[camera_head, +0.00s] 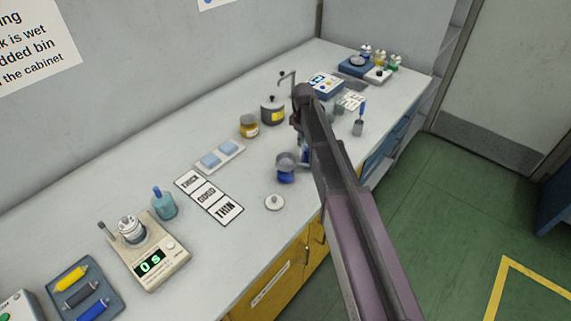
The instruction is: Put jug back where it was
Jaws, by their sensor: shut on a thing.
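My dark arm reaches in from the bottom right and bends down over the worktop. My gripper (297,124) is mostly hidden behind the arm, and its fingertips do not show. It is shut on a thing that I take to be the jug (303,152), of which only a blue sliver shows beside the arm. Just left of and below that sliver, an open blue pot (286,172) with a grey rim stands on the worktop. I cannot tell whether the jug touches it.
A white lid (274,202) lies near the front edge. The THICK/GOOD/THIN card (208,197), scale (150,262), amber jar (249,126) and grey canister (272,110) stand to the left. A spatula cup (358,126) stands right. Bare worktop (245,175) shows between card and pot.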

